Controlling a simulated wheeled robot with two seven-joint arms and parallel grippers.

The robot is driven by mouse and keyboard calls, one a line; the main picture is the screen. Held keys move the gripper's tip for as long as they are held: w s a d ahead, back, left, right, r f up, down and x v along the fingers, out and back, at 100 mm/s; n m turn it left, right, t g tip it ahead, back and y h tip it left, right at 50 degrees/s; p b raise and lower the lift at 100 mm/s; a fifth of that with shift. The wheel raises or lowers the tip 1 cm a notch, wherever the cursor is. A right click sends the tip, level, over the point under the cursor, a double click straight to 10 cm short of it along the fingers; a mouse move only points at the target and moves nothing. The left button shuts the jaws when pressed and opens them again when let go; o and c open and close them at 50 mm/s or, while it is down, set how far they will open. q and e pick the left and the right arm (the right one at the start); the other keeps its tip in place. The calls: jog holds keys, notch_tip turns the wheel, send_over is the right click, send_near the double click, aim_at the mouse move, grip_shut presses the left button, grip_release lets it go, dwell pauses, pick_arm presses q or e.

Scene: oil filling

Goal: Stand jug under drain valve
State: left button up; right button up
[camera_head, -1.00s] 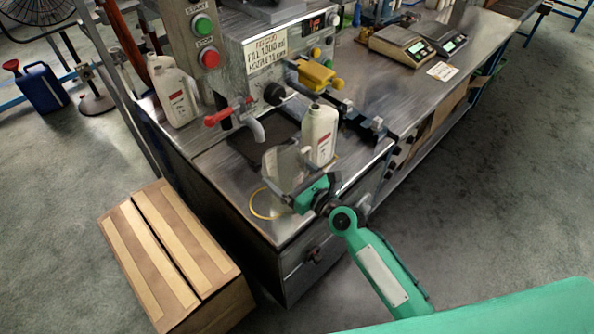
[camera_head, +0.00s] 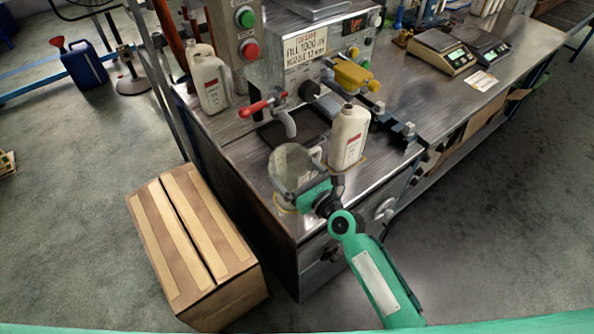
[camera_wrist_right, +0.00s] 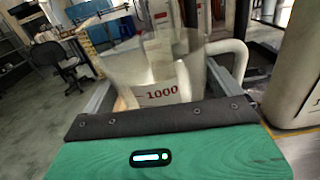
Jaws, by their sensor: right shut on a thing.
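The clear jug (camera_head: 291,166) is in front of the drain valve with the red handle (camera_head: 264,105), over the near left end of the metal bench. My right gripper (camera_head: 292,192) is shut on the jug from the near side. In the right wrist view the jug (camera_wrist_right: 150,70) stands between the fingers, with a "1000" mark and a pale handle at right. The valve's grey spout (camera_head: 289,124) is just behind the jug's rim in the head view. I cannot tell whether the jug's base touches the bench. My left gripper is not in view.
A white bottle (camera_head: 349,137) stands close to the right of the jug. Another white bottle (camera_head: 210,82) stands at the back left. A dark plate (camera_head: 300,138) lies under the spout. A cardboard box (camera_head: 190,240) is on the floor, left of the bench.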

jog(key=o, duration=0.9)
jog(key=b+v, duration=0.2)
jog(key=v, duration=1.2)
jog(key=shift+r, duration=0.1)
